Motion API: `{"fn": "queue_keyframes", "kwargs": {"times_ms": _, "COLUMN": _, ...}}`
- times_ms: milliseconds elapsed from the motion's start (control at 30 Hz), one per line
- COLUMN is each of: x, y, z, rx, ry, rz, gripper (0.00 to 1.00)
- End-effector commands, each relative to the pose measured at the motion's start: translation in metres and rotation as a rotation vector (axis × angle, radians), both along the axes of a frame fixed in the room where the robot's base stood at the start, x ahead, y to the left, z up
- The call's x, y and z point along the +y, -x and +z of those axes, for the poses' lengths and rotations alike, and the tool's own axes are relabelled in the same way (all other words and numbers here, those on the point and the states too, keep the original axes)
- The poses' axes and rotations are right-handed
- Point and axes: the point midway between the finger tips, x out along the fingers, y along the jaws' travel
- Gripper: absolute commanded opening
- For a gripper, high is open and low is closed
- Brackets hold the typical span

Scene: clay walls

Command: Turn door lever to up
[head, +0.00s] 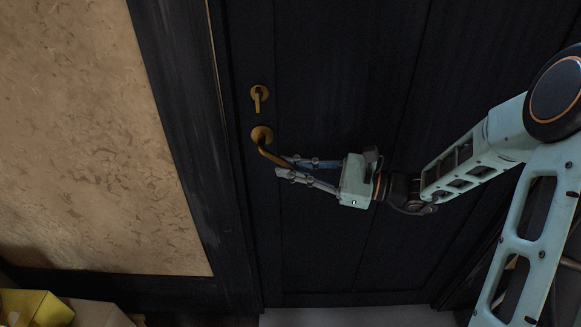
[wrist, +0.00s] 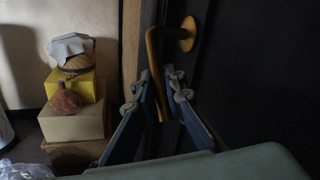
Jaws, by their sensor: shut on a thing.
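The brass door lever (head: 268,150) sits on a round plate on the dark door (head: 340,70), near its left edge. From the plate the lever slopes down to the right in the head view. My gripper (head: 284,168) reaches in from the right and is shut on the lever's free end. In the wrist view the lever (wrist: 153,60) hangs from its round plate (wrist: 190,33), and its lower end lies between my two fingers (wrist: 160,92). The fingers hide part of the lever's tip.
A small brass thumb-turn (head: 258,97) is above the lever. The dark door frame (head: 185,110) and tan wall (head: 90,130) are to the left. Stacked boxes (wrist: 72,118) with a basket and a brown round object stand left of the door. They also show at the head view's lower left.

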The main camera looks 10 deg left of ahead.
Motion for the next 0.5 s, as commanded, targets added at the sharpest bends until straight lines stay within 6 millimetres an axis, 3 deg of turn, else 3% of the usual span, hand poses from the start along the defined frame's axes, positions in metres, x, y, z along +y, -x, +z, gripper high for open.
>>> {"fn": "queue_keyframes", "kwargs": {"times_ms": 500, "x": -0.008, "y": -0.002, "z": 0.021, "rx": -0.043, "ry": 0.175, "rz": 0.0, "gripper": 0.0}}
